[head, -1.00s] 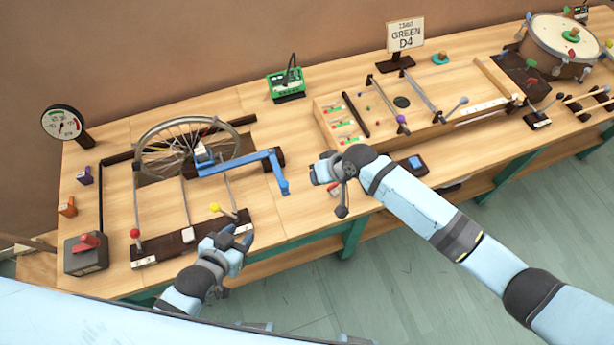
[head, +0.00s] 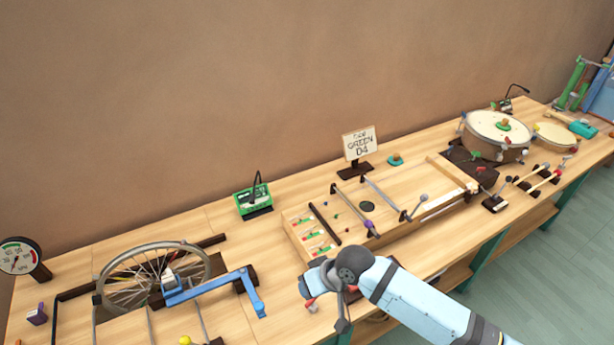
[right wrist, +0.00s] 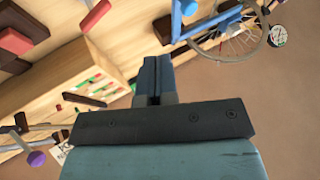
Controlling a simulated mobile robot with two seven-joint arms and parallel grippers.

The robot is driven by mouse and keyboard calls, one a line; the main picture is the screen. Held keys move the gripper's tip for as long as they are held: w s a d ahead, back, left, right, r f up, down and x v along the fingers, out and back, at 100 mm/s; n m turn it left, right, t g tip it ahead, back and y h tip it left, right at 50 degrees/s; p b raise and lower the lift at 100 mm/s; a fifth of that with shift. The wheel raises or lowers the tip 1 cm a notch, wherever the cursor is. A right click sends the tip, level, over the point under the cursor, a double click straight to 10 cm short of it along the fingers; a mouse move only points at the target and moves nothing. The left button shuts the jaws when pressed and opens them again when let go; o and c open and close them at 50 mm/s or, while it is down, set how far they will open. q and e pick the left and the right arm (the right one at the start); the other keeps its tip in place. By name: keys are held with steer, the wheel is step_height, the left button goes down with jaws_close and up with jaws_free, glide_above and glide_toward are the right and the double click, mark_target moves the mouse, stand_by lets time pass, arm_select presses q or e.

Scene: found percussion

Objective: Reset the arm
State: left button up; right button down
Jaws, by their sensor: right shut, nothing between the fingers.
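My right gripper (head: 312,284) is over the front edge of the workbench, in front of the slotted wooden board (head: 296,234). In the right wrist view its two blue fingers (right wrist: 153,80) are pressed together with nothing between them. My right arm (head: 415,303) comes in from the lower right. My left gripper is outside the head view.
A bicycle wheel (head: 150,278) with a blue crank (head: 213,285) is at the left. A green device (head: 253,203) and a GREEN D4 sign (head: 359,143) stand behind. A drum (head: 496,136) and mallets are at the right. Bare bench lies between the wheel and the board.

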steer(key=s+d+f+m+t+h, duration=0.1)
steer(key=s+d+f+t, duration=0.2)
steer(key=s+d, duration=0.5)
steer(key=s+d+f+m+t+h, duration=0.1)
steer(key=s+d+f+t, duration=0.3)
steer(key=s+d, duration=0.5)
steer(key=shift+d+f+m+t+h, duration=0.2)
steer(key=shift+d+m+t+h, duration=0.2)
steer(key=shift+d+t+h, duration=0.55)
steer(key=shift+d, duration=0.1)
